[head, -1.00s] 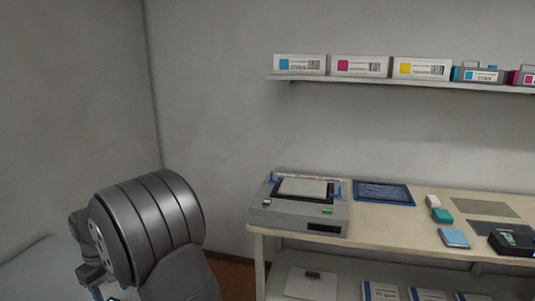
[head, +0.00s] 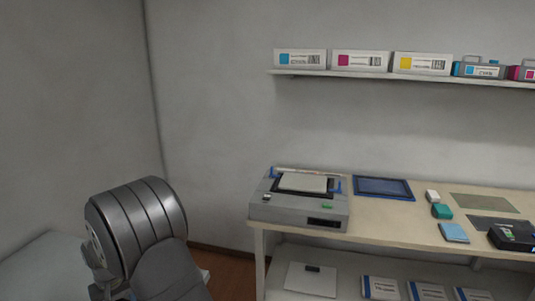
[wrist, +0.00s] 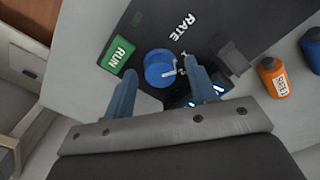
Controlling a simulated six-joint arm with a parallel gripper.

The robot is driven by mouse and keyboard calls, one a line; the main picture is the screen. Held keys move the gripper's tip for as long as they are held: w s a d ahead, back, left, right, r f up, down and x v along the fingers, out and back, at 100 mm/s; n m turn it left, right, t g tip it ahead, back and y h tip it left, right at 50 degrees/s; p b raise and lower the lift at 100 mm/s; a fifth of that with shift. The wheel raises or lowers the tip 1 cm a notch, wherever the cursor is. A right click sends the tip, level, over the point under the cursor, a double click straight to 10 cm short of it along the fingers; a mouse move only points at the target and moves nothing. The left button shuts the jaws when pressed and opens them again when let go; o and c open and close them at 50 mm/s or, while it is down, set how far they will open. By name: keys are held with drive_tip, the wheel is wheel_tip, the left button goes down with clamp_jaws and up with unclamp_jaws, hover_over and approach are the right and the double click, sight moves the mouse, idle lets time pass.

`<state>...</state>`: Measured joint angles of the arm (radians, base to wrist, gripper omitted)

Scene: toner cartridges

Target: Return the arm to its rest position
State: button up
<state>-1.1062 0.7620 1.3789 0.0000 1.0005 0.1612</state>
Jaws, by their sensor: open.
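My gripper (wrist: 161,68) shows in the wrist view with its two blue-grey fingers spread apart, open and holding nothing. Beyond the fingertips is a dark panel (wrist: 222,25) with a green RUN label, the word RATE and a round blue knob (wrist: 158,72). The knob appears between the fingertips in the picture; I cannot tell how far below it is. In the head view my dark ribbed arm link is at the lower left, and the gripper itself is out of frame.
In the wrist view, orange (wrist: 271,78) and blue (wrist: 311,48) bottles stand at right. In the head view, a grey printer-like machine (head: 298,212) and a blue-framed tray (head: 383,178) sit on the bench. A wall shelf (head: 400,78) holds cartridge boxes. Space between arm and bench is open.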

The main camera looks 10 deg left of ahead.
drive_tip(key=m, duration=0.3)
drive_tip(key=shift+m, duration=0.4)
drive_tip(key=shift+a+r+m, duration=0.1)
drive_tip(key=shift+r+m, duration=0.2)
drive_tip(key=shift+r, duration=0.05)
wheel_tip(320, 180, up, 7)
drive_tip(key=shift+f, duration=0.2)
